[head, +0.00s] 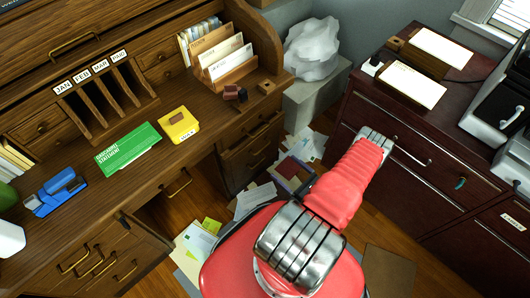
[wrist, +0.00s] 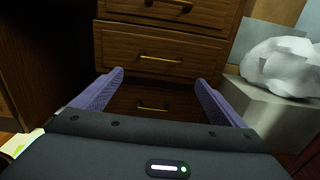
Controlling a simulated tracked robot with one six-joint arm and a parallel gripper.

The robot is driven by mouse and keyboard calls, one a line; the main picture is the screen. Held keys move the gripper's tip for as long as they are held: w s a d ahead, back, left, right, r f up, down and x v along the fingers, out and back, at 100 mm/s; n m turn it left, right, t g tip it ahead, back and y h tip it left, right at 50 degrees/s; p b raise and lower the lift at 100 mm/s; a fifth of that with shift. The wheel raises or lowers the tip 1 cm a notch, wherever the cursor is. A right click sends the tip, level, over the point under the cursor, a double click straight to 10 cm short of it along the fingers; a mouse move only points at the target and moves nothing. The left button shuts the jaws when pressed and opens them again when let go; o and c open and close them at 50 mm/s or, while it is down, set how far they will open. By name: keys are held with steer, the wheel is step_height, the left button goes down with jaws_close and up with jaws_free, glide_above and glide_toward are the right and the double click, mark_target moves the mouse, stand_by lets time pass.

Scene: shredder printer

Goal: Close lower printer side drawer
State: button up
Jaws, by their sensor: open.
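The wooden desk's right-hand stack of drawers (head: 250,155) stands at the centre of the head view, on the side toward the printer. In the wrist view, a top drawer (wrist: 205,14), a middle drawer (wrist: 120,48) and a shadowed bottom drawer (wrist: 150,94) show brass handles. The middle drawer's front looks brighter and nearer than the bottom one; how far each stands out cannot be told. My gripper (wrist: 160,77) is open and empty, its purple fingers apart in front of the lower drawers. Contact with the wood cannot be told.
A crumpled white bag (head: 312,48) sits on a grey box (head: 310,100) right of the desk drawers. Loose papers (head: 311,143) lie on the floor nearby. A dark red cabinet (head: 410,185) bearing the printer (head: 498,100) stands at the right.

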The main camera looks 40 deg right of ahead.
steer(key=w, duration=1.3)
steer(key=shift+w+a, duration=0.15)
steer(key=shift+a, duration=0.15)
steer(key=c, duration=1.2)
